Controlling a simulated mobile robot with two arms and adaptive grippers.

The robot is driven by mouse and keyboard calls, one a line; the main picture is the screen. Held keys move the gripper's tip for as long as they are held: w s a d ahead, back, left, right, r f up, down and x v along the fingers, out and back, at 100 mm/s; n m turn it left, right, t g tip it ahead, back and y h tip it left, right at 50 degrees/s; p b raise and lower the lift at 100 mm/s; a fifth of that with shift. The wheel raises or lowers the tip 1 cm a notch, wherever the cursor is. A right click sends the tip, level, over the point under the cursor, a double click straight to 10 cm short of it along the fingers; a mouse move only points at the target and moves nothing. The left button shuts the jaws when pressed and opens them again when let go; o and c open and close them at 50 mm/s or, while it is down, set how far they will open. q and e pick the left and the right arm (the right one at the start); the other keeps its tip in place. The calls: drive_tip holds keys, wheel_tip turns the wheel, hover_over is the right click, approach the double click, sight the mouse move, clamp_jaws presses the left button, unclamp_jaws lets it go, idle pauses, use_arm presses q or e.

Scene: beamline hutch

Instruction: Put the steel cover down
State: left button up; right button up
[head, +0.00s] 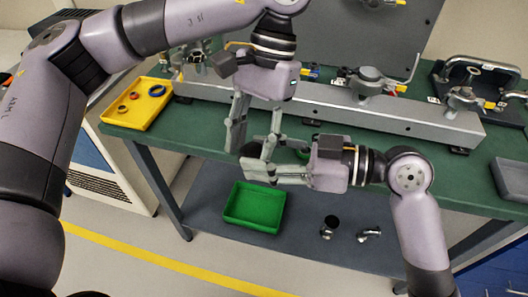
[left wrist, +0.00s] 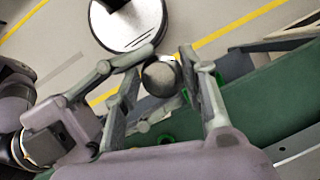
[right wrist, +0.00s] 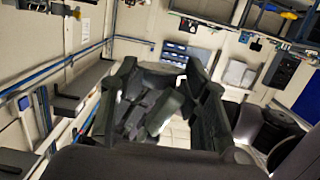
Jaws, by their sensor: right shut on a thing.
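The steel cover shows as a round grey, dome-like thing (left wrist: 160,76) in the left wrist view. My right gripper (head: 252,162) is shut on it, reaching in from the right above the front edge of the green bench. In the head view the cover is mostly hidden by the fingers. My left gripper (head: 246,148) points down over the same spot. Its fingers are apart on either side of the cover; I cannot tell whether they touch it. In the right wrist view, the fingers and a dark shape between them (right wrist: 160,69) block much of the middle.
The green bench (head: 210,142) carries a yellow tray (head: 137,116) with rings and a long metal rail (head: 330,108) with clamps. On the lower shelf are a green tray (head: 232,218) and two small metal parts (head: 328,227) (head: 369,234). A grey tray (head: 511,178) sits at right.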

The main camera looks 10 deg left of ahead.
use_arm(q)
drive_tip(key=o, duration=0.5)
